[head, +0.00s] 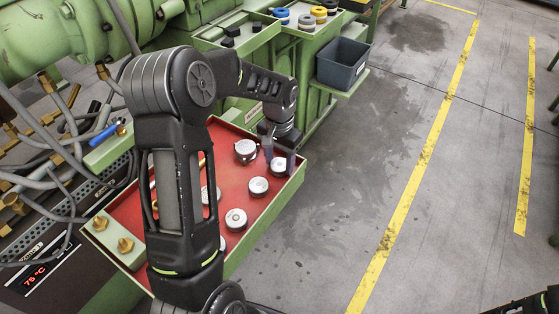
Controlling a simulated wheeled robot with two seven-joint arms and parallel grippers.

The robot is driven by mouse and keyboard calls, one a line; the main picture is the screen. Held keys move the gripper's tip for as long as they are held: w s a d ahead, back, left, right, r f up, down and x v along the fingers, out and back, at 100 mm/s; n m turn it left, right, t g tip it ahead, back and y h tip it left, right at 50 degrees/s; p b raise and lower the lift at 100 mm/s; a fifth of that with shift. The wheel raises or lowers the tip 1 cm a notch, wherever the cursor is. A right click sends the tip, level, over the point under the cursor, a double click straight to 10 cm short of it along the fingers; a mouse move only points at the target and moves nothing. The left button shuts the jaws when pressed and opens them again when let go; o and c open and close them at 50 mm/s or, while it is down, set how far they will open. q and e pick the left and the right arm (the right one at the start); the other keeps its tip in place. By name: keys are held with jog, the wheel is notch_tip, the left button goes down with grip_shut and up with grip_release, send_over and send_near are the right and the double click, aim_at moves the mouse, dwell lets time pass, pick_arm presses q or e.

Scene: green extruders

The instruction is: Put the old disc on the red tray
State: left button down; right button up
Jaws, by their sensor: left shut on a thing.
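The red tray (223,137) has a green rim and holds several grey metal discs. My left gripper (279,161) reaches down over its right side, fingers pointing down. It is shut on a small grey disc (278,167), partly hidden by the fingers, low over or on the tray floor; I cannot tell if it touches. I cannot tell by its look whether this is the old disc. Other discs lie nearby: a knobbed one (245,150), one in the middle (258,187) and one lower (236,219). My left arm covers part of the tray. My right gripper is not in view.
A grey bin (342,63) stands on a green ledge behind the tray. Green machinery with hoses (60,40) crowds the left. The floor on the right is clear.

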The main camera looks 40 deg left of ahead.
aim_at(280, 165)
pick_arm(q)
jog(key=c, duration=0.9)
grip_release()
jog(key=shift+f, duration=0.1)
notch_tip(280, 165, up, 12)
jog(key=p, duration=0.1)
